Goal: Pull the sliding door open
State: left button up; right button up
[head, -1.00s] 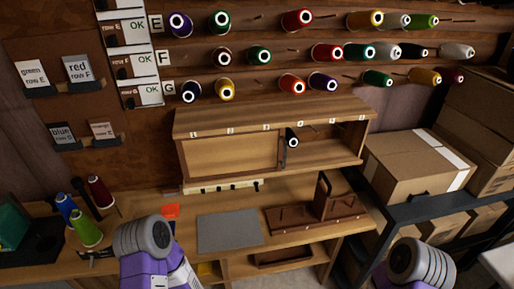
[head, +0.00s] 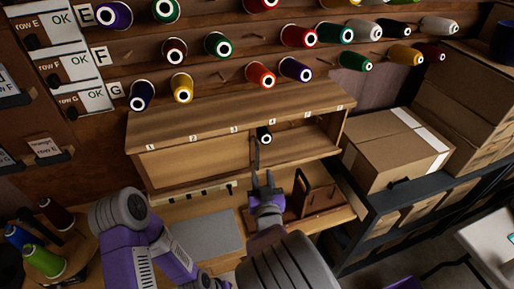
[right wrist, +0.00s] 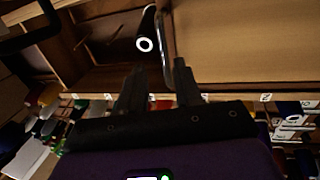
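The sliding door is a plain tan panel (head: 195,162) covering the left part of the wooden wall cabinet (head: 225,118). It also fills the upper right of the right wrist view (right wrist: 245,42). A dark upright handle (head: 256,158) sits at its right edge; in the right wrist view the handle (right wrist: 166,60) appears between my fingertips. Whether they touch it is unclear. My right gripper (head: 267,183) is open and empty, just below and in front of the handle. It also shows in the right wrist view (right wrist: 158,85). My left gripper is out of view.
The cabinet's right part is open, with a dark spool (head: 264,135) beside the handle. Below is a workbench with a grey mat (head: 207,234) and a brown wooden stand (head: 318,196). Thread spools fill the wall above. Cardboard boxes (head: 395,158) stand at right.

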aim_at(257, 158)
jog(key=shift+w+a+r, duration=0.3)
jog(key=shift+w+r, duration=0.2)
jog(key=shift+r, duration=0.25)
jog(key=w, duration=0.6)
jog(key=shift+w+a+f, duration=0.1)
jog(key=shift+w+a, duration=0.15)
jog(key=shift+a, duration=0.15)
jog(key=shift+c, duration=0.3)
grip_shut()
